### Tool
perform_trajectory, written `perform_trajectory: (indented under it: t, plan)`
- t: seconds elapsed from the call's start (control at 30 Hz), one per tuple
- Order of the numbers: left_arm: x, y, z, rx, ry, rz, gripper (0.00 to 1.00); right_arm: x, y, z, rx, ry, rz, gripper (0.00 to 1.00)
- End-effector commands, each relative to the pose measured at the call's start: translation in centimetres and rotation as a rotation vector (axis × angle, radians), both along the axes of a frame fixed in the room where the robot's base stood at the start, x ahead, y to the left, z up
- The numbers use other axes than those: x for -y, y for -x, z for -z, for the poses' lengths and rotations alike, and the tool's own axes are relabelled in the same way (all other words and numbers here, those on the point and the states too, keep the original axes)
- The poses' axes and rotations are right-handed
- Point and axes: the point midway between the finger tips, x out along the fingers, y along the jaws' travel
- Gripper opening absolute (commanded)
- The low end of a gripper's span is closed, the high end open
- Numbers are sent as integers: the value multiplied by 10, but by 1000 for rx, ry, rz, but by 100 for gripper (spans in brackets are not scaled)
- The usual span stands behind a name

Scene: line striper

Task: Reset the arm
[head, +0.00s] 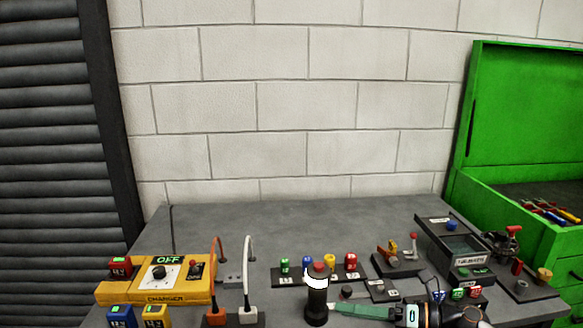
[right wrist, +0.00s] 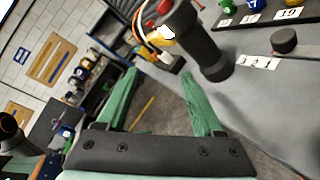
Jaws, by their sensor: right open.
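My right gripper (head: 338,310) comes in low at the bottom of the head view, with its green fingers pointing left. In the right wrist view its two green fingers (right wrist: 160,85) are spread apart with nothing between them. A black cylinder (head: 317,305) with a white band and red top stands upright just left of the fingertips. The cylinder (right wrist: 200,50) also shows in the right wrist view, beyond the right-hand finger and outside the gap. Whether a finger touches it, I cannot tell. My left gripper is not in view.
The grey workbench (head: 330,215) is clear at the back. A yellow charger box (head: 190,275) reading OFF stands left. Small coloured bottles (head: 330,262) sit in a row behind the cylinder. A black tray fixture (head: 450,240) stands right, beside a green tool cabinet (head: 515,120).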

Motion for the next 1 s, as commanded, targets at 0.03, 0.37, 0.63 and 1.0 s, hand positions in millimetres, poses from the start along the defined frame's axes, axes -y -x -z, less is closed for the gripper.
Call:
perform_trajectory:
  t: [0.03, 0.37, 0.63, 1.0]
  plan:
    - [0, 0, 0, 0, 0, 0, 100, -13, 9, 9, -79, -111, 45, 68]
    - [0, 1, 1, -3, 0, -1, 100, -14, 43, 72, -708, -788, 502, 68]
    - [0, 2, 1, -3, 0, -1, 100, 26, 122, 183, -1316, -1233, 992, 68]
    - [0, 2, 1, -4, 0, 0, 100, 44, 252, 271, -1823, -1527, 1474, 68]
